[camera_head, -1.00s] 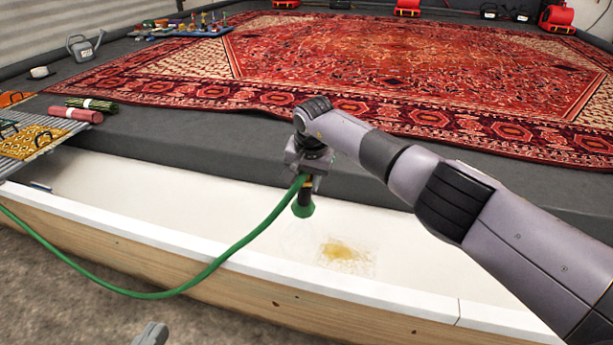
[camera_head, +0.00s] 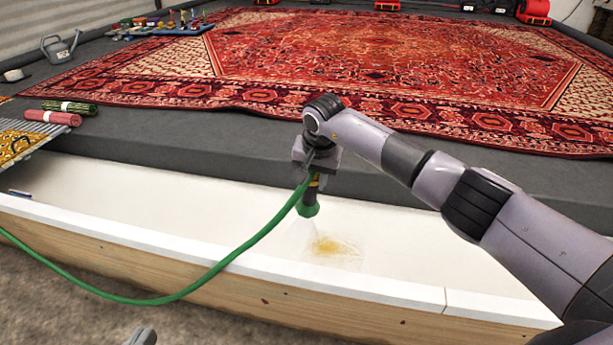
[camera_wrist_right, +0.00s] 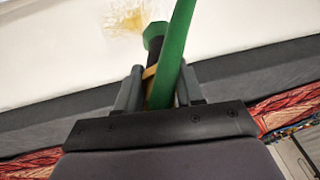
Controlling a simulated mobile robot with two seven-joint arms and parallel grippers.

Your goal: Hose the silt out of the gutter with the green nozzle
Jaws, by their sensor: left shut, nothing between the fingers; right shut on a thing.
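The green nozzle (camera_head: 308,209) is in my right gripper (camera_head: 316,176), which is shut on it over the gutter. The nozzle points down, and a faint spray leaves its mouth. The right wrist view also shows the nozzle (camera_wrist_right: 154,40) between the fingers of the gripper (camera_wrist_right: 160,90). A yellow-brown silt patch (camera_head: 328,247) lies on the white floor of the gutter (camera_head: 180,205), just right of and below the nozzle. The silt also shows in the right wrist view (camera_wrist_right: 126,16). The tip of my left gripper (camera_head: 142,337) shows at the bottom edge, shut and empty, outside the gutter.
The green hose (camera_head: 205,283) hangs over the gutter's front wall (camera_head: 150,262). A red patterned rug (camera_head: 390,70) covers the dark platform (camera_head: 200,135) behind. A watering can (camera_head: 60,47) stands behind.

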